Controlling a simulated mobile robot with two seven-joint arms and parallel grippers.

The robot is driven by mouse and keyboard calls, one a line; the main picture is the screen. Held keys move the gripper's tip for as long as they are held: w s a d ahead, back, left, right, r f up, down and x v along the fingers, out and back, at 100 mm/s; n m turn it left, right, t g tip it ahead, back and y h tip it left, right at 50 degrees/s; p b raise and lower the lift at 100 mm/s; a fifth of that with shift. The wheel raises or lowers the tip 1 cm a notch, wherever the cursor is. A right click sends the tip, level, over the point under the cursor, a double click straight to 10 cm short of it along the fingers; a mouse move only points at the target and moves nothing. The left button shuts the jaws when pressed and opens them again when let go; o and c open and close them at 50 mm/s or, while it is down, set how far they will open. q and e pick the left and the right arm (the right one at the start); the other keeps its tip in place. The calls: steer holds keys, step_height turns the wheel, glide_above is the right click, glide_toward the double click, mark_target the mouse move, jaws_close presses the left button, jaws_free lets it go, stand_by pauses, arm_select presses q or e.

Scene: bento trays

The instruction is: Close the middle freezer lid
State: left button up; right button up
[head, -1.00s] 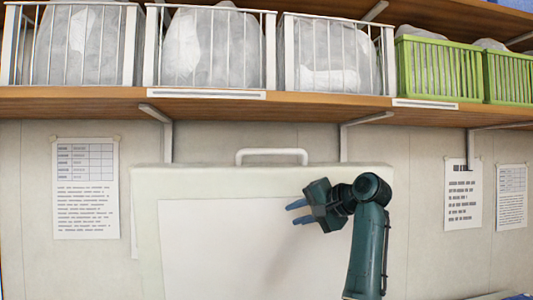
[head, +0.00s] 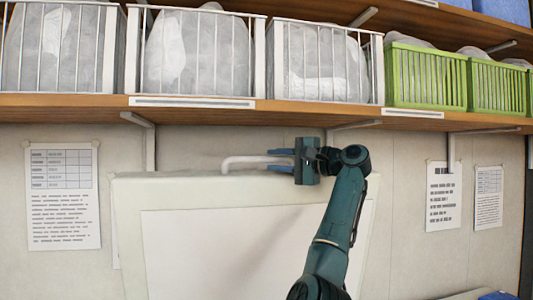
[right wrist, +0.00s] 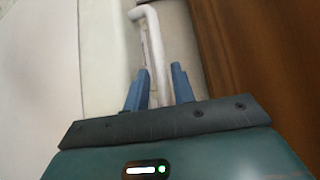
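The freezer lid (head: 130,215) stands raised against the wall in the head view, its lighter inner panel (head: 220,250) facing me. A white bar handle (head: 240,163) runs along its top edge. My right gripper (head: 279,160) is at the right end of this handle. In the right wrist view, the two blue fingers (right wrist: 157,88) are apart, with the white handle (right wrist: 152,45) running between them. I cannot tell whether they touch it. My left gripper is not in view.
A wooden shelf (head: 200,112) runs just above the lid's top edge and my right gripper. It holds white wire baskets (head: 195,55) and green baskets (head: 430,78) with bagged contents. Papers (head: 62,195) hang on the wall at both sides.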

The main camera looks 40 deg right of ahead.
mark_target(265, 160)
steer(key=shift+p+x, duration=0.4)
steer(key=shift+x, duration=1.3)
jaws_close()
